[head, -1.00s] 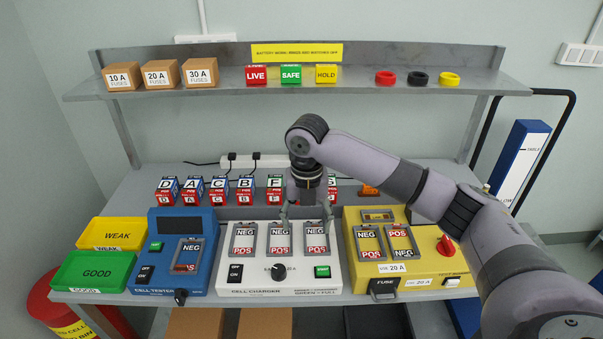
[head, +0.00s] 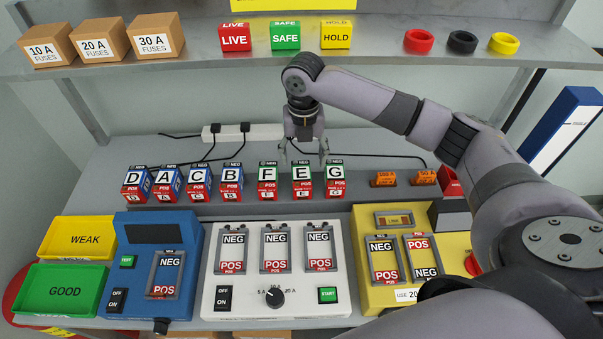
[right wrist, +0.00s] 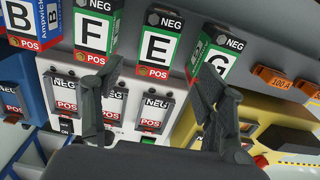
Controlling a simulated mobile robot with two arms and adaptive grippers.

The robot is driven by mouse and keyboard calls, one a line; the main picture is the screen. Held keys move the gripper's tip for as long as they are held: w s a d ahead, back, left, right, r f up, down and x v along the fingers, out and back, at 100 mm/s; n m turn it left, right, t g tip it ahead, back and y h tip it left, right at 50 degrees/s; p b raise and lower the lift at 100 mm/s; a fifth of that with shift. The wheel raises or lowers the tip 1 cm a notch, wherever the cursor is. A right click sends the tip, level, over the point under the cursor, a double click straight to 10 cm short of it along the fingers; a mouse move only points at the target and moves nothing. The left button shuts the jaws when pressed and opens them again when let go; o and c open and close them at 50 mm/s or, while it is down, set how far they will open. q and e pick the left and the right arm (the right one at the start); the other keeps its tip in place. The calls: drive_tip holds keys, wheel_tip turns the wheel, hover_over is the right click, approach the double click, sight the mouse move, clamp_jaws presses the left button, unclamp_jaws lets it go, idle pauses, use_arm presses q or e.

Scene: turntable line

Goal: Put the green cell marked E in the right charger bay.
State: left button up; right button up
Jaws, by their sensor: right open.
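The green cell E (head: 302,178) stands upright in the row at the back of the bench, between cells F and G. It also shows in the right wrist view (right wrist: 157,46). My right gripper (head: 303,158) is open and empty, pointing down, with its fingertips just above cell E, one on either side in the head view. In the right wrist view its two fingers (right wrist: 155,98) are spread apart. The white charger (head: 239,299) has three bays. Its right bay (head: 319,250) looks empty, with NEG at the top and POS at the bottom. My left gripper is out of view.
Green-topped cells F (head: 268,178) and G (head: 335,177) stand close on either side. A blue tester (head: 131,270) is left of the charger and a yellow tester (head: 378,218) right of it. A shelf (head: 200,62) hangs above.

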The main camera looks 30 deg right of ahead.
sight(301, 173)
wheel_tip(301, 173, down, 2)
drive_tip(key=shift+f, duration=0.35)
drive_tip(key=f, duration=0.1)
drive_tip(key=f+p, duration=0.1)
drive_tip(key=f, duration=0.1)
drive_tip(key=f+p, duration=0.1)
drive_tip(key=shift+w+f, duration=0.15)
drive_tip(key=shift+w, duration=0.15)
drive_tip(key=shift+a+f, duration=0.1)
drive_tip(key=shift+f, duration=0.35)
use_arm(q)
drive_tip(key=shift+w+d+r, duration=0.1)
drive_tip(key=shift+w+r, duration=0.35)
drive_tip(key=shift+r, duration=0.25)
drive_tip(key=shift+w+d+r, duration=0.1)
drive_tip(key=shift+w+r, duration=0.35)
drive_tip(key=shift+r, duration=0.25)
use_arm(e)
clamp_jaws()
